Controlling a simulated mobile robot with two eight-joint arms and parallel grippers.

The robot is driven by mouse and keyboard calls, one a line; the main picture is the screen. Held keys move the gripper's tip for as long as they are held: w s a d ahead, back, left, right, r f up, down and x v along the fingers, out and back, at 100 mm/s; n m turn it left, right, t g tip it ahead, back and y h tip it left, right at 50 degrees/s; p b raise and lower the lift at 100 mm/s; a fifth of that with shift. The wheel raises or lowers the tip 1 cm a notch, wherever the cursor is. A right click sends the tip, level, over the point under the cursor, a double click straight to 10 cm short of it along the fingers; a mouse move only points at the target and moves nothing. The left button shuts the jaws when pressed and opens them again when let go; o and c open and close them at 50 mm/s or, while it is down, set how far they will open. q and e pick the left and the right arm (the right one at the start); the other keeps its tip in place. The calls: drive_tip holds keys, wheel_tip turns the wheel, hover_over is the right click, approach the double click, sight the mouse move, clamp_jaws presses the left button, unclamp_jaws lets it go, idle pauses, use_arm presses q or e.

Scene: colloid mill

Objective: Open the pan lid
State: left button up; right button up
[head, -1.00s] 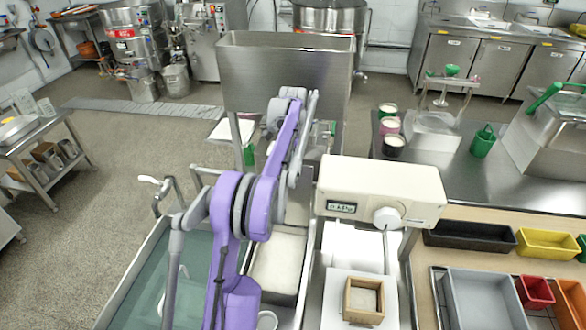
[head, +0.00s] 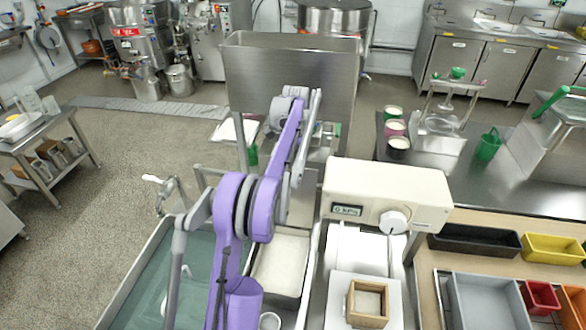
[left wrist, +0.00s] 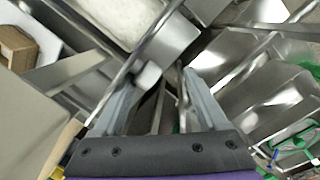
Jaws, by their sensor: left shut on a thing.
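My left gripper (left wrist: 163,78) shows in the left wrist view with its two grey fingers close about a thin, shiny metal piece. I cannot tell whether this piece belongs to the pan lid. In the head view my purple left arm reaches up and away to the tall steel hopper, and its fingers are hidden behind the forearm. A steel pan (head: 306,284) filled with white material lies just right of my arm. The white fill also shows at the top of the left wrist view (left wrist: 112,18). No separate lid can be made out clearly. My right gripper is out of view.
A steel hopper (head: 290,75) stands beyond my arm. A cream gauge box (head: 385,195) is to the right, with a wooden frame (head: 368,305) on a white block below. A green-filled basin (head: 145,290) is at left. Coloured bins (head: 483,300) sit at far right.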

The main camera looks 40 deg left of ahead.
use_arm(q)
wheel_tip(320, 180, up, 10)
drive_tip(key=shift+w+a+r+p, duration=0.2)
drive_tip(key=shift+w+a+p, duration=0.15)
drive_tip(key=shift+w+p, duration=0.1)
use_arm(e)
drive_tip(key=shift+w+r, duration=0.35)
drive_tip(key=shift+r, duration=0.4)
use_arm(q)
drive_tip(key=shift+w, duration=0.1)
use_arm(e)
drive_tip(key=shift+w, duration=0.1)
use_arm(q)
drive_tip(key=shift+f, duration=0.1)
